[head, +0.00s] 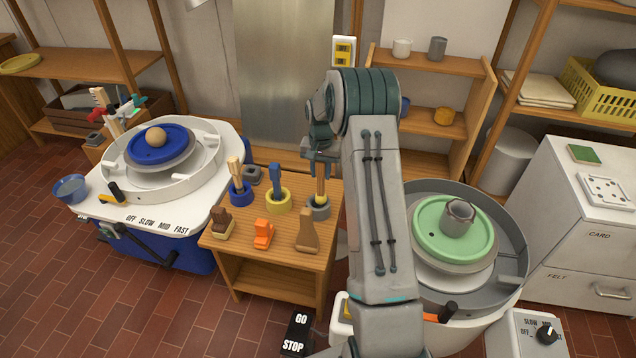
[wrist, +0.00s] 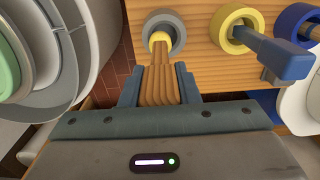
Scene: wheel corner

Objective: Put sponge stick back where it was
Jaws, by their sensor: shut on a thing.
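The sponge stick (wrist: 163,82) has a wooden handle and a yellow end. My gripper (wrist: 157,72) is shut on its handle, with one finger on each side. In the wrist view the yellow end overlaps the opening of a grey ring holder (wrist: 177,30). In the head view the stick (head: 320,187) hangs roughly upright below my gripper (head: 321,167), its lower end at the grey holder (head: 318,211) on the small wooden table. I cannot tell how deep the end sits in the holder.
A yellow holder (head: 278,206) with a blue-handled tool and a blue holder (head: 240,197) with a wooden tool stand left of the grey one. Wooden and orange pieces line the table front (head: 285,253). Pottery wheels stand left (head: 160,180) and right (head: 428,228).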

